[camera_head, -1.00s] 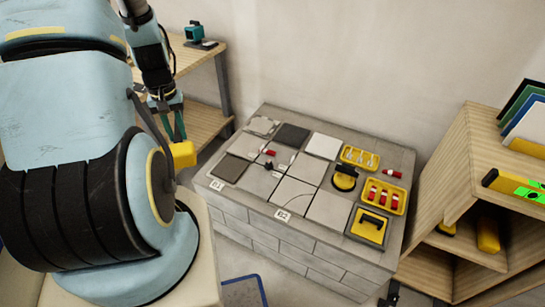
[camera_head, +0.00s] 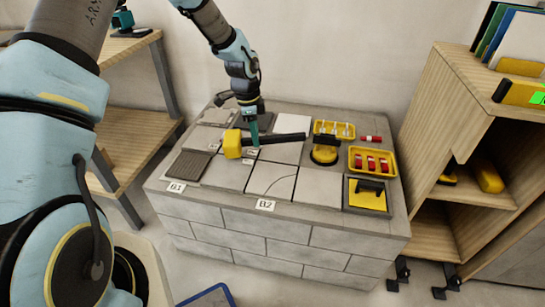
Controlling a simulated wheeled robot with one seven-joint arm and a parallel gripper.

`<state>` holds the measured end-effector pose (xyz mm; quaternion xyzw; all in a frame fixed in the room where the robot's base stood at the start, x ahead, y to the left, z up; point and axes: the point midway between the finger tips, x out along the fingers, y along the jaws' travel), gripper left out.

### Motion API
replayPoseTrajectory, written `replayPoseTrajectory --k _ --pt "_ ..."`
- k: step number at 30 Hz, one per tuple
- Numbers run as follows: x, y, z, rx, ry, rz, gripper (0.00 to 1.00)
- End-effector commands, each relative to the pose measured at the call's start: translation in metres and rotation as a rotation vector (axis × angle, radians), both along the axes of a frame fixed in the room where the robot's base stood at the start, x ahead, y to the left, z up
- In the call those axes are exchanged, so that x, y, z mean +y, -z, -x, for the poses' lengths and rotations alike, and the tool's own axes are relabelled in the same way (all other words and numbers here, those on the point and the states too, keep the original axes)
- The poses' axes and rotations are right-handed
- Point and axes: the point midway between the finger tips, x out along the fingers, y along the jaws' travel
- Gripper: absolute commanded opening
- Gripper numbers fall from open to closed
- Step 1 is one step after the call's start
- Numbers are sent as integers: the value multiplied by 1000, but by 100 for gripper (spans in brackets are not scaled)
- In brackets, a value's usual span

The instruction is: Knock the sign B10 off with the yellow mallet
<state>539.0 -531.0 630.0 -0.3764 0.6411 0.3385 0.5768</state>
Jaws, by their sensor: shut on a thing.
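My gripper (camera_head: 253,136) is above the tiled block, shut on the black handle of the yellow mallet (camera_head: 232,144). The mallet lies roughly level in the head view, its yellow head to the left and its handle to the right. It hides part of the tiles beneath. Small pale tags (camera_head: 248,161) show just below the mallet, too small to read. Two white labels are on the block's front edge; the left label (camera_head: 176,187) seems to end in 1, and the right label (camera_head: 265,205) seems to read B2. I cannot make out B10 on any sign.
The grey block (camera_head: 300,232) carries several tiles, a yellow-and-black suction cup (camera_head: 324,154), a yellow tray of red pieces (camera_head: 372,161), another yellow tray (camera_head: 334,130) and a yellow-and-black tool (camera_head: 367,195). A wooden shelf (camera_head: 440,135) stands right, a wooden bench (camera_head: 140,150) left.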

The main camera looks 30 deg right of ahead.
Motion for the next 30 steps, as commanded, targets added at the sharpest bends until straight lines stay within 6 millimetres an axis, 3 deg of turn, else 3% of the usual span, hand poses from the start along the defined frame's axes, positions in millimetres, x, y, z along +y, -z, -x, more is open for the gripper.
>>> replayPoseTrajectory --k 1,3,8,17,30 --pt "-15 15 7 1 65 5 0" --pt "-29 20 14 3 144 8 0" --pt "-45 25 23 6 233 10 0" --pt "-47 34 24 7 244 11 0" --pt "-47 70 24 7 241 11 0"
